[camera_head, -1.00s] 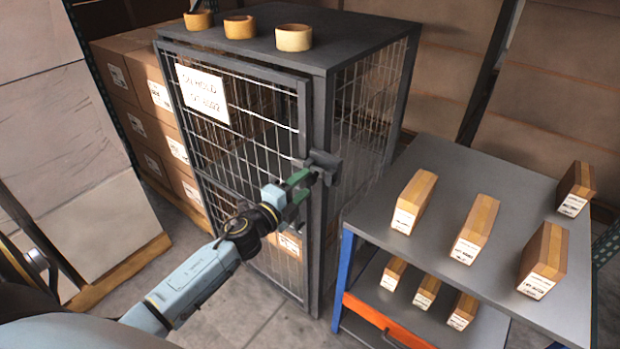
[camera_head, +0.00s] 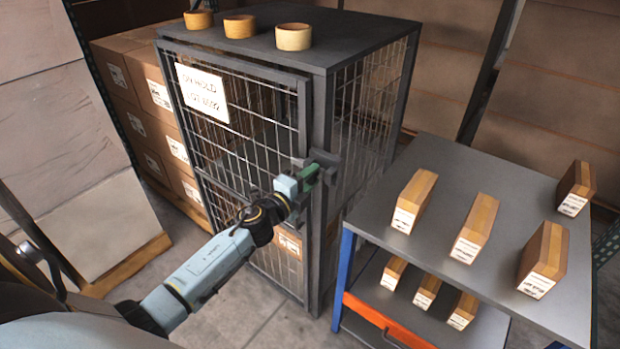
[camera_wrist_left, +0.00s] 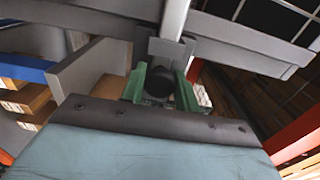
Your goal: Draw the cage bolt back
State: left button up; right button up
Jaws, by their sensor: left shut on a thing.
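The grey wire-mesh cage (camera_head: 318,120) stands in the middle of the head view with its door (camera_head: 303,130) closed. The dark bolt (camera_head: 325,160) sits across the door's right edge at mid height. My left gripper (camera_head: 312,176) reaches in from the lower left and is shut at the bolt. In the left wrist view its green fingers (camera_wrist_left: 160,84) stand on either side of the bolt's round black knob (camera_wrist_left: 158,80). The fingers and wrist partly hide the bolt in the head view. My right gripper is not in view.
A grey-topped cart (camera_head: 430,170) with several labelled boxes on two shelves stands close on the right. Three round tan containers (camera_head: 240,27) sit on the cage top. A white sign (camera_head: 203,93) hangs on the door. Stacked cartons (camera_head: 150,120) stand left of the cage.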

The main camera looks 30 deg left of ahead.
pick_arm(q)
grip_shut()
jog(key=d, duration=0.5)
jog(key=shift+s+d+p, duration=0.1)
jog(key=shift+s+p, duration=0.15)
jog(key=shift+p, duration=0.1)
jog(key=o, duration=1)
grip_release()
jog(key=s, duration=0.9)
jog(key=s+a, duration=0.1)
jog(key=s, duration=0.3)
jog(key=shift+s+a+b, duration=0.1)
jog(key=shift+s+b, duration=0.05)
jog(key=shift+b, duration=0.25)
